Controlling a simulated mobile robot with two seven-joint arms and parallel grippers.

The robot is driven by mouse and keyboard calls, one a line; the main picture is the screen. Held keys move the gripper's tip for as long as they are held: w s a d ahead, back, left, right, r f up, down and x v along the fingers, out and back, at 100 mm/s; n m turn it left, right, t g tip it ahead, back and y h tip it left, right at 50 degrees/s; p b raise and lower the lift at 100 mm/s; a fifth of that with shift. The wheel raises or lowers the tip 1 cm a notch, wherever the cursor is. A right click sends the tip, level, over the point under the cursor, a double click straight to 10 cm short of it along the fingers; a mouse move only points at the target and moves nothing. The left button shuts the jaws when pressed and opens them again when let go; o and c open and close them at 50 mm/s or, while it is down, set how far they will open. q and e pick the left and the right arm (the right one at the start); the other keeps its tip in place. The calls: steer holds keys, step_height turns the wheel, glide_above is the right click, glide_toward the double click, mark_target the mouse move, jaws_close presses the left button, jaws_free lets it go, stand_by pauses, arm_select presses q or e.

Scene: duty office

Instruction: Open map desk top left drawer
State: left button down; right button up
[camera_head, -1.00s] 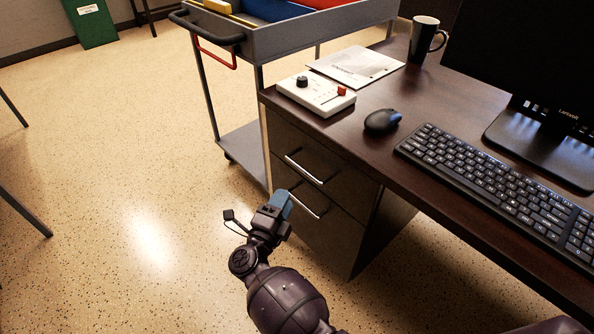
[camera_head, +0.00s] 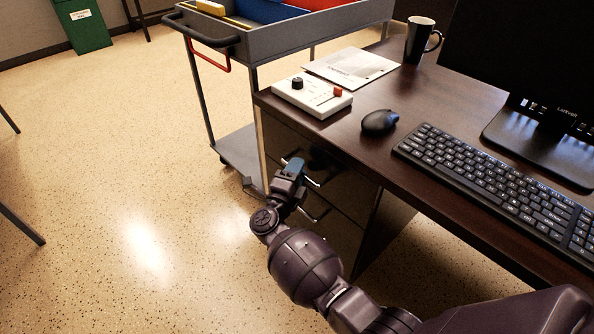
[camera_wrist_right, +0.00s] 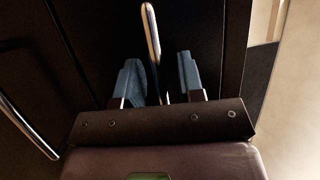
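The dark desk (camera_head: 450,100) has two drawers stacked at its left end, both looking shut. The top drawer (camera_head: 340,183) has a metal bar handle (camera_head: 314,183), partly hidden by my right gripper (camera_head: 293,165). The lower drawer's handle (camera_head: 309,215) shows just below. In the right wrist view, my right gripper (camera_wrist_right: 158,78) is open, with its blue fingers apart on either side of the top handle (camera_wrist_right: 152,35). I cannot tell whether either finger touches it. The lower handle (camera_wrist_right: 28,128) shows at the left there. My left gripper is not in view.
A grey cart (camera_head: 262,44) with colored bins stands close behind the desk's left end. A control box (camera_head: 312,96), paper (camera_head: 352,67), mouse (camera_head: 379,122), keyboard (camera_head: 490,180), mug (camera_head: 420,40) and monitor (camera_head: 525,60) are on the desktop.

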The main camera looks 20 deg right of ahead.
jaws_close()
steer(key=shift+a, duration=0.1)
stand_by(0.4)
